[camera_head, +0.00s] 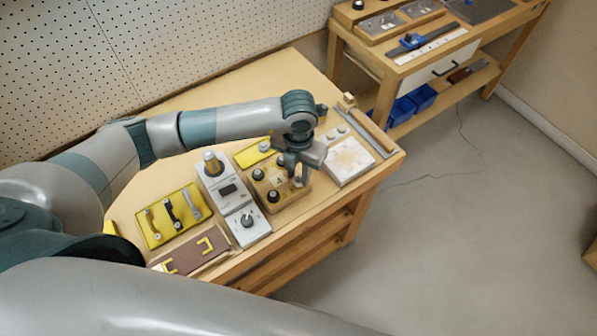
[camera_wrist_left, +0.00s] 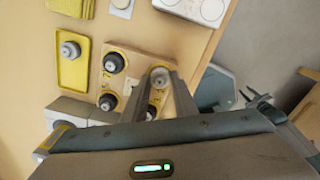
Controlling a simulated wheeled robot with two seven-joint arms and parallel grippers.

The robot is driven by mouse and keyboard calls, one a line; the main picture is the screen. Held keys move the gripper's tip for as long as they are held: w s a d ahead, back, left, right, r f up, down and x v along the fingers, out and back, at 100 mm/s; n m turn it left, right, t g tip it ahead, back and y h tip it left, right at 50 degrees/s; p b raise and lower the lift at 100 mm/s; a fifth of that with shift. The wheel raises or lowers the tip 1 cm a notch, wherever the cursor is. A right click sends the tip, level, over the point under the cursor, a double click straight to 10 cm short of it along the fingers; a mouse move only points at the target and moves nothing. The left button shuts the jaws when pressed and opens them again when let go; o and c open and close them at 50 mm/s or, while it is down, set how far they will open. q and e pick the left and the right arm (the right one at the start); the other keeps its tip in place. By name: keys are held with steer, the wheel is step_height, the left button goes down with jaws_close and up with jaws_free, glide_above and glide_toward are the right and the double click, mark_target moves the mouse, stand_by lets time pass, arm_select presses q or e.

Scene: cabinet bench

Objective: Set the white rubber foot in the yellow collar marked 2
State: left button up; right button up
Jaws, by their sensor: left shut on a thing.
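My left gripper (camera_head: 296,176) is over the right part of a wooden block (camera_head: 287,201) with several round yellow collars. In the left wrist view the jaws (camera_wrist_left: 161,84) are shut on a pale round foot (camera_wrist_left: 160,77), taken as the white rubber foot. A yellow ring shows around it, at the block's corner collar; I cannot tell how deep it sits. Dark feet fill other collars, one at the upper left (camera_wrist_left: 114,62) and one at the lower left (camera_wrist_left: 108,102). The collar numbers are too small to read.
A yellow tray (camera_head: 243,159) with a grey-topped foot stands behind the block. A white plate (camera_head: 349,162) lies to the right, near the table edge. Grey instrument boxes (camera_head: 246,227) and a yellow panel with handles (camera_head: 155,236) stand to the left.

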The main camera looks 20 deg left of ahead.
arm_select(q)
steer(key=shift+f+b, duration=0.3)
stand_by(0.5)
steer(key=o, duration=1.2)
steer(key=shift+r, duration=0.1)
steer(key=shift+r+p, duration=1.95)
steer(key=shift+r, duration=1.45)
